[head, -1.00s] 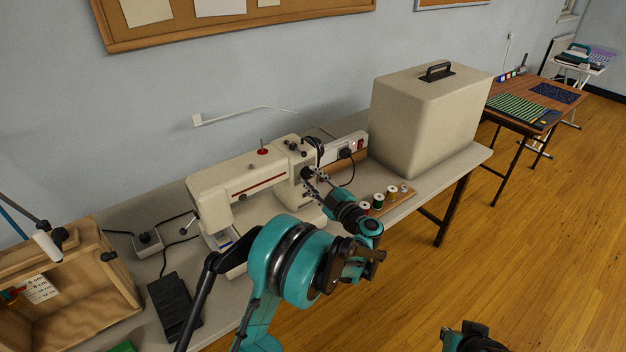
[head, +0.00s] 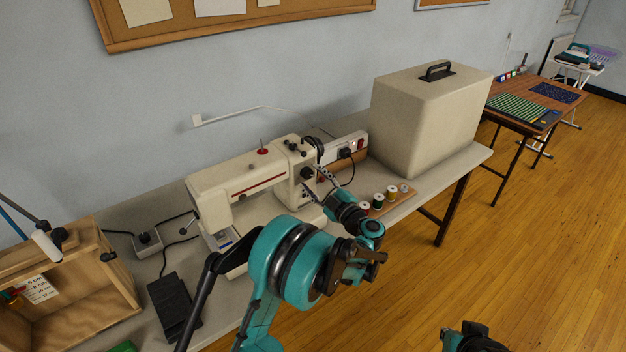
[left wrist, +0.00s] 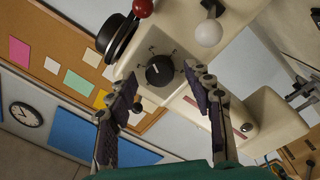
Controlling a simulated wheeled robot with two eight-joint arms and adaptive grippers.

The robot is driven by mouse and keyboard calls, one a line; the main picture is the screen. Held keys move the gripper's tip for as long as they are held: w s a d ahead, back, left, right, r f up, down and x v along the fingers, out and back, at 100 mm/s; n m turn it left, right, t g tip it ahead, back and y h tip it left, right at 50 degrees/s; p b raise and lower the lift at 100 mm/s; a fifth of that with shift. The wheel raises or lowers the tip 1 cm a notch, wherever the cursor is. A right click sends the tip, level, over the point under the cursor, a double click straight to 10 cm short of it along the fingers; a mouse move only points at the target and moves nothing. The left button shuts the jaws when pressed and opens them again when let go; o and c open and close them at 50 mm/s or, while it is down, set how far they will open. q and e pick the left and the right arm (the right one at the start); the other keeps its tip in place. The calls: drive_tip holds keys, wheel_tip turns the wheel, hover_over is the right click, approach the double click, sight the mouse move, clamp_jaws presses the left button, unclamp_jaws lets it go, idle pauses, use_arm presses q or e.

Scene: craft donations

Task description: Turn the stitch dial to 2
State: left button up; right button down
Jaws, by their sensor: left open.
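The stitch dial (head: 307,173) is a round black knob on the end of the cream sewing machine (head: 232,189). In the left wrist view the dial (left wrist: 160,71) shows a light pointer mark and small marks around it, too small to read. My left gripper (head: 313,179) is at that end of the machine, open and empty. In the left wrist view its fingers (left wrist: 160,80) are spread to the two sides of the dial, with a visible gap on each side.
A black handwheel (left wrist: 118,38) and a red-knobbed part (left wrist: 143,8) are close to the dial. Thread spools on a wooden rack (head: 378,208) stand beside my left wrist. A large beige case (head: 420,120) stands to the right; a foot pedal (head: 174,305) lies left.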

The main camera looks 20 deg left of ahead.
use_arm(q)
drive_tip(key=v, duration=1.1)
drive_tip(key=shift+s+d, duration=0.15)
drive_tip(key=shift+d, duration=0.1)
